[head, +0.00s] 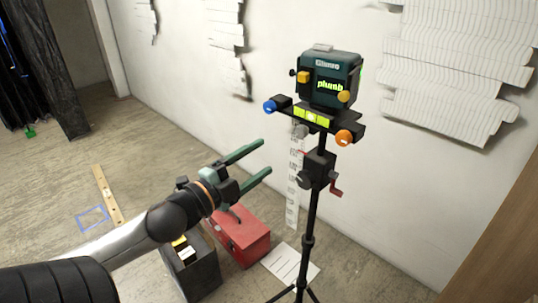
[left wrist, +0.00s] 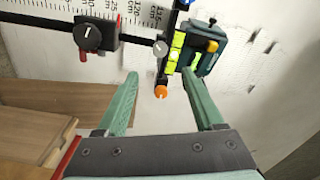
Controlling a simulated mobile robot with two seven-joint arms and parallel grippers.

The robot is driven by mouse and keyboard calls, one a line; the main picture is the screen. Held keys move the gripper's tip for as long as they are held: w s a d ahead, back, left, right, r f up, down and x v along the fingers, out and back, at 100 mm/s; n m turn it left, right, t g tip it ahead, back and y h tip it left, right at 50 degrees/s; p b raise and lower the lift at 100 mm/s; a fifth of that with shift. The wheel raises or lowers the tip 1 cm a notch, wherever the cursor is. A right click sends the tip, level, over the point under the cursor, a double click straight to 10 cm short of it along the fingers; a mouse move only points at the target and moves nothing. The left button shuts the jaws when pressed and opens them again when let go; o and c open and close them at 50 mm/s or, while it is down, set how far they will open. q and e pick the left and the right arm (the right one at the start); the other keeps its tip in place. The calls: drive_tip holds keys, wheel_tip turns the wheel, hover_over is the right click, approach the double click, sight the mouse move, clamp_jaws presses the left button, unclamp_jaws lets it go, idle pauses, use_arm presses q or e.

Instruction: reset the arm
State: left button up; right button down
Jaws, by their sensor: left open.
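My left gripper (head: 256,164) is open and empty, with its two green fingers apart, in front of the wall and left of the tripod. It also shows in the left wrist view (left wrist: 163,103), with the device and its mount beyond the fingertips. The dark green device (head: 328,80) with a lit "plumb" display sits on top of the black tripod (head: 310,215). An orange knob (head: 344,138) and a blue knob (head: 270,106) stick out from its mount. My right gripper is in neither view.
A red toolbox (head: 240,237) and a dark grey box (head: 192,270) stand on the floor below my left arm. A white sheet (head: 290,266) lies by the tripod legs. White reliefs (head: 455,65) hang on the wall. Floor at left is mostly clear.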

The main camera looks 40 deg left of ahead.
use_arm(q)
drive_tip(key=shift+f, duration=0.1)
drive_tip(key=s+d+f+n+g+y, duration=0.1)
drive_tip(key=s+f+n+g, duration=0.2)
drive_tip(key=f, duration=0.8)
drive_tip(key=s+d+f+n+g, duration=0.15)
drive_tip(key=f+n, duration=0.35)
drive_tip(key=f, duration=0.5)
drive_tip(key=s+d+f+n+g+h, duration=0.1)
drive_tip(key=s+d+f+n+g, duration=0.1)
drive_tip(key=s+d+f, duration=0.3)
drive_tip(key=s+d+f+n+g+h+p, duration=0.1)
drive_tip(key=s+d+f+n+g, duration=0.2)
drive_tip(key=d+f, duration=0.7)
drive_tip(key=shift+s+d+f, duration=0.15)
drive_tip(key=shift+s+d, duration=0.4)
drive_tip(key=shift+s, duration=0.4)
drive_tip(key=shift+c, duration=0.3)
